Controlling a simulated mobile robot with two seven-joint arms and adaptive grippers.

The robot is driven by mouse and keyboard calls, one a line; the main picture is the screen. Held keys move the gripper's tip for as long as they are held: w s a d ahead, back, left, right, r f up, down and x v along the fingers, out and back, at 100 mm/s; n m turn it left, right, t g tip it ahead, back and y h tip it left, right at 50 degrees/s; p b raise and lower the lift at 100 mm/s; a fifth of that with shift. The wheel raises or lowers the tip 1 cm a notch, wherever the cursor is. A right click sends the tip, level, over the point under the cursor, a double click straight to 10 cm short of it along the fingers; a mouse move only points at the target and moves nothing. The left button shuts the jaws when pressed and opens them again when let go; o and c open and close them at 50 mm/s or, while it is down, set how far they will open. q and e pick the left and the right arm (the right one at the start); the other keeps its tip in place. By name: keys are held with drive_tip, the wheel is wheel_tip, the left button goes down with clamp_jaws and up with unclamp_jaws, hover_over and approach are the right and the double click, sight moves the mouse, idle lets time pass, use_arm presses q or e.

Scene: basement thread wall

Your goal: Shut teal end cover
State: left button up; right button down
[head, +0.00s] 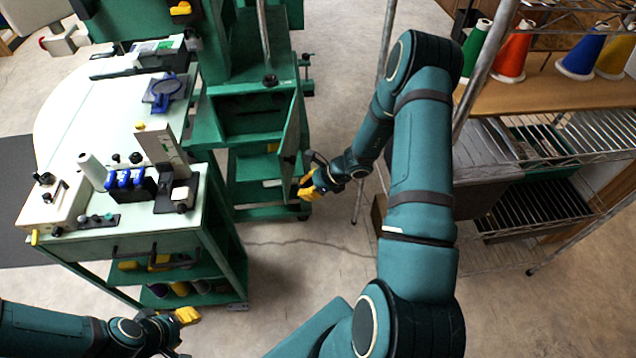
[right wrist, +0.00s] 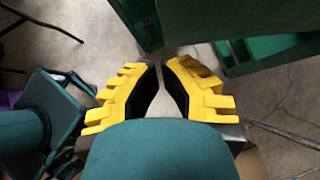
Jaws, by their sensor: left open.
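The end cover (head: 291,148) is a teal-edged panel on the green machine in the head view. It stands swung out from the open compartment (head: 250,116), seen nearly edge-on. My right gripper (head: 306,187), with yellow fingertips, is at the cover's lower outer side; I cannot tell whether it touches. In the right wrist view the right gripper's fingertips (right wrist: 160,64) are close together with a narrow gap and nothing visible between them. My left gripper (head: 190,315) is open and empty at the lower left, below the workbench and far from the cover.
A workbench (head: 118,222) with spools and small fixtures stands at the left, with a lower shelf of spools. A wire rack (head: 545,160) with coloured thread cones stands at the right. Cracked concrete floor (head: 300,265) lies free between them.

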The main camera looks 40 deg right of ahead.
drive_tip(key=shift+w+a+r, duration=0.15)
drive_tip(key=shift+w+a, duration=1.2)
drive_tip(key=shift+w, duration=0.1)
